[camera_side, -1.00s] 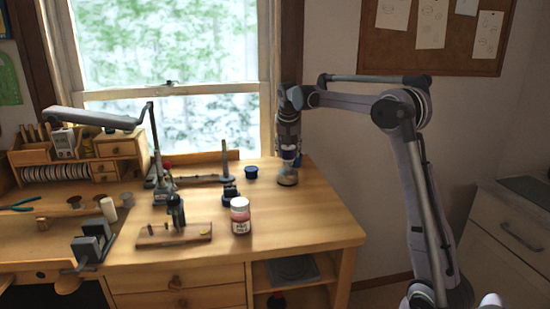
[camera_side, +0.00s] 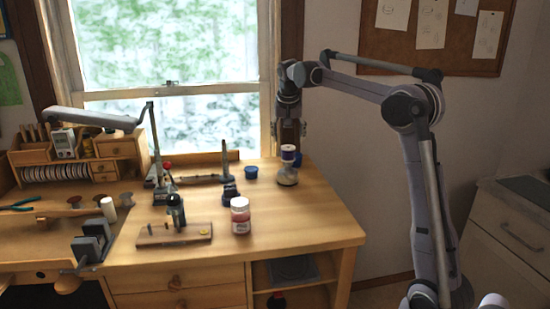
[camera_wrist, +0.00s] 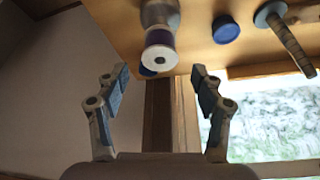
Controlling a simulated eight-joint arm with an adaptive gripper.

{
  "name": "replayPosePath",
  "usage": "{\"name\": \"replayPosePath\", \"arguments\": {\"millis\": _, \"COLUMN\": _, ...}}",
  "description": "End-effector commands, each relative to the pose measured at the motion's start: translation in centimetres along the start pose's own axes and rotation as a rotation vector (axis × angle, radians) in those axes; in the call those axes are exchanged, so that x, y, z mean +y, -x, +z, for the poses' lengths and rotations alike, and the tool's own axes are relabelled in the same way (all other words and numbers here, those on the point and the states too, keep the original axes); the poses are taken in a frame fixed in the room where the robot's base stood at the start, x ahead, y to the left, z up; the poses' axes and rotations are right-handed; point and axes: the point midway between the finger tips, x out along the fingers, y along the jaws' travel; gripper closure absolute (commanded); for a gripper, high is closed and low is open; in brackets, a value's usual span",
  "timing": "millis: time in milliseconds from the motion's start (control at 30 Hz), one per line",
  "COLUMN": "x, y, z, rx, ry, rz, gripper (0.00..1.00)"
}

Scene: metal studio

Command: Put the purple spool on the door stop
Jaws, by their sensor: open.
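The purple spool (camera_side: 288,153), with a pale top flange, sits upright on top of the grey door stop (camera_side: 288,177) near the back right of the bench. In the wrist view the spool (camera_wrist: 160,38) shows its white end with a dark centre hole, and the door stop (camera_wrist: 159,12) is partly hidden behind it. My gripper (camera_side: 291,131) is above the spool and apart from it. In the wrist view my gripper (camera_wrist: 160,80) has its two fingers spread wide with nothing between them.
A blue round lid or tub (camera_side: 251,172) lies left of the door stop. A window (camera_side: 180,100) rises behind the bench. The bench's right front is clear.

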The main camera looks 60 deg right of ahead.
Motion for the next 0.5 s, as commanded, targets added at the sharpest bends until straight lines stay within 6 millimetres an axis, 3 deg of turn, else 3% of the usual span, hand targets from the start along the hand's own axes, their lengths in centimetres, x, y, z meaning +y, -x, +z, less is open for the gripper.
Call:
{"name": "replayPosePath", "arguments": {"millis": 200, "x": 0.0, "y": 3.8, "z": 0.0, "rx": 0.000, "ry": -0.001, "rz": 0.000, "gripper": 0.33}}
{"name": "replayPosePath", "arguments": {"millis": 500, "x": -0.4, "y": 6.0, "z": 0.9, "rx": 0.002, "ry": 0.023, "rz": -0.013, "gripper": 0.33}}
